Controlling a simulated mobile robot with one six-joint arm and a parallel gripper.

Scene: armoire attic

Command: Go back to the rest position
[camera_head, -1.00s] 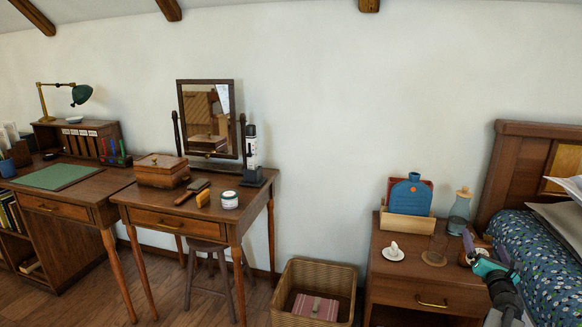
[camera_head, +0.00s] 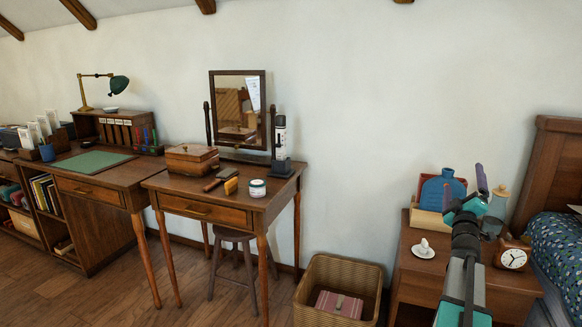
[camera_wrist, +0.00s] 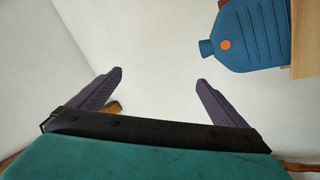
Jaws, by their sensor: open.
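My gripper (camera_wrist: 158,90) is open in the wrist view, its two purple-grey fingers spread with nothing between them and the pale wall beyond. In the head view my gripper (camera_head: 482,190) is raised above the nightstand (camera_head: 460,277), just right of the blue hot-water bottle (camera_head: 441,190), and partly hides the things behind it. The hot-water bottle stands in a wooden holder and also shows at the top right of the wrist view (camera_wrist: 252,35). The two do not appear to touch.
The nightstand also holds a wooden clock (camera_head: 512,252), a saucer with a small white item (camera_head: 423,249) and a glass carafe (camera_head: 499,203). A wicker basket (camera_head: 340,270) stands left of it. The vanity (camera_head: 205,208) and desk (camera_head: 105,180) are farther left; the bed (camera_head: 560,250) is right.

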